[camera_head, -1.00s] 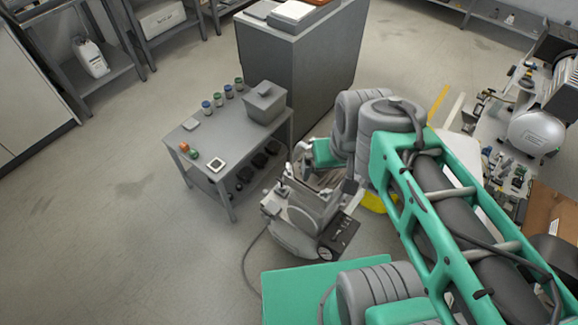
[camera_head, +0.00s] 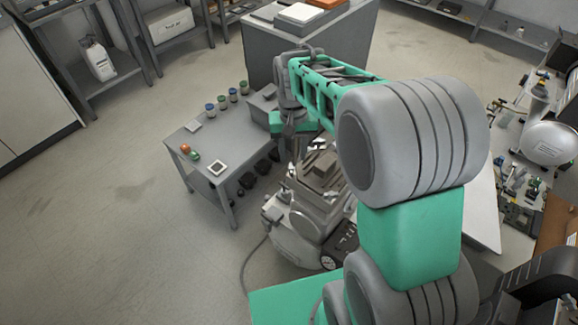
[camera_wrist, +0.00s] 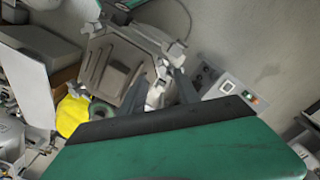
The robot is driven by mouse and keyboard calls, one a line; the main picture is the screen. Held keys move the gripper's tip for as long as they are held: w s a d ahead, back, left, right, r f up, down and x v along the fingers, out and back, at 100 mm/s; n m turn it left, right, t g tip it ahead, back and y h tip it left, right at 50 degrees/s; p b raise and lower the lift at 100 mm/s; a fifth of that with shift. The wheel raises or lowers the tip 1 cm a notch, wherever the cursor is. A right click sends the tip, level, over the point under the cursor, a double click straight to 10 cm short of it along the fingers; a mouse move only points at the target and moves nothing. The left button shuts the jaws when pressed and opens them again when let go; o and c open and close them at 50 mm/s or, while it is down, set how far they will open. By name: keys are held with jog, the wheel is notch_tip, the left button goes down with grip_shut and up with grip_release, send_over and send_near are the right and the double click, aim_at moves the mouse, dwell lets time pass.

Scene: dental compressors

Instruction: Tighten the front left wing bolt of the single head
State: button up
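The single-head compressor, a grey machine (camera_head: 312,205), stands on the floor beside the small table; my arm partly covers it in the head view. In the wrist view its grey top housing (camera_wrist: 115,68) lies up and left of my fingers. I cannot make out the front left wing bolt in either view. My gripper (camera_wrist: 160,84) shows two dark grey fingers standing apart, with nothing clearly held between them. Pale parts show behind and between the fingers, but I cannot tell whether they touch.
The small grey table (camera_head: 205,150) left of the compressor holds several jars and a white square device (camera_head: 218,168). A grey cabinet (camera_head: 300,55) stands behind. A crowded workbench (camera_head: 520,170) is at right. A yellow object (camera_wrist: 72,115) shows in the wrist view. Floor at left is clear.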

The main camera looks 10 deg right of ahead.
aim_at(292, 167)
jog(key=f, duration=0.5)
jog(key=shift+w+a+f, duration=0.1)
jog(key=shift+a+f, duration=0.1)
jog(key=shift+c, duration=0.3)
grip_shut()
jog(key=shift+d, duration=0.1)
